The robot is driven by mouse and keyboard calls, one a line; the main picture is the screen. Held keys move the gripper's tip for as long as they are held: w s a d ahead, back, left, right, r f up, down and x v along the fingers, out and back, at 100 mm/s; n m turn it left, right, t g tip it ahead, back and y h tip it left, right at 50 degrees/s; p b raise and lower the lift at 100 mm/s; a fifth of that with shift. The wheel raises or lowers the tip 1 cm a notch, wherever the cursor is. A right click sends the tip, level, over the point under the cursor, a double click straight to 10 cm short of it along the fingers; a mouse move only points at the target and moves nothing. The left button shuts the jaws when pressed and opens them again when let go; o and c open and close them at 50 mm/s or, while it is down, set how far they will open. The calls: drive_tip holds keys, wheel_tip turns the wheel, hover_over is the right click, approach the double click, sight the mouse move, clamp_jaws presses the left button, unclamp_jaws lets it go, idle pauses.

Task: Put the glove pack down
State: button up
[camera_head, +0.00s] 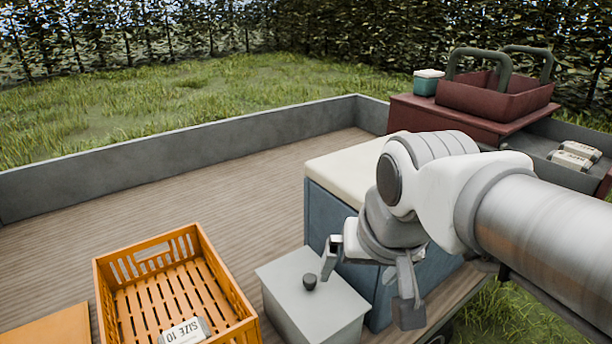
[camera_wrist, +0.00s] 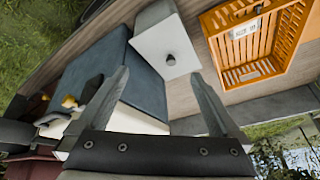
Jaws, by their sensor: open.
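A small pale pack marked SIZE 10 (camera_head: 184,331), which looks like a glove pack, lies on the floor of the orange crate (camera_head: 243,325). In the wrist view the pack (camera_wrist: 245,31) also lies inside the orange crate (camera_wrist: 213,22), near its upper side. My gripper (camera_head: 368,290) is open, with nothing visible between its fingers. It is to the right of the crate, by the grey lidded box, apart from the pack. In the wrist view the two fingers (camera_wrist: 160,74) are spread wide.
A grey box with a dark knob (camera_head: 309,282) stands between crate and gripper. A blue box with a cream lid (camera_head: 352,165) stands behind it. A red tote (camera_head: 495,97) and small teal box (camera_head: 427,85) sit on a red chest; pale packs (camera_head: 575,155) lie nearby. The truck bed's back left is clear.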

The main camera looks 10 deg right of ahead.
drive_tip(key=shift+n+t, duration=0.3)
drive_tip(key=shift+n, duration=0.5)
drive_tip(key=s, duration=0.1)
drive_tip(key=s+d+f, duration=0.1)
drive_tip(key=s+d, duration=0.1)
drive_tip(key=shift+s+d+f, duration=0.2)
drive_tip(key=shift+s+d, duration=0.05)
drive_tip(key=shift+s, duration=0.1)
drive_tip(key=shift+r, duration=0.1)
wheel_tip(320, 180, up, 16)
drive_tip(key=p, duration=1.6)
drive_tip(key=shift+c, duration=0.2)
